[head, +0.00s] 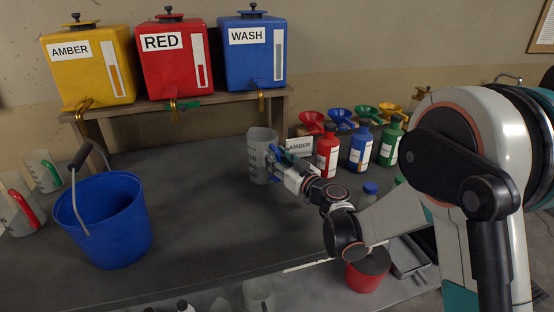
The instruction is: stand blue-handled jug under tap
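A grey translucent jug (260,150) stands upright in the middle of the bench, below and in front of the shelf's right end. Blue shows on its right side, where its handle is. My gripper (277,160) is at that side, right up against the blue part. The fingers are small and partly merge with the handle, so I cannot tell whether they are closed on it. I cannot tell whether the jug's base touches the bench. Three drums stand on the shelf: AMBER with a tap (82,104), RED with a tap (174,105), and WASH with a tap (261,99).
A blue bucket (112,225) stands at front left. Jugs with red (18,212) and green (42,172) handles stand beyond it. Red (327,155), blue (360,150) and green (390,145) bottles and several funnels are at right. Bench (200,225) between bucket and jug is clear.

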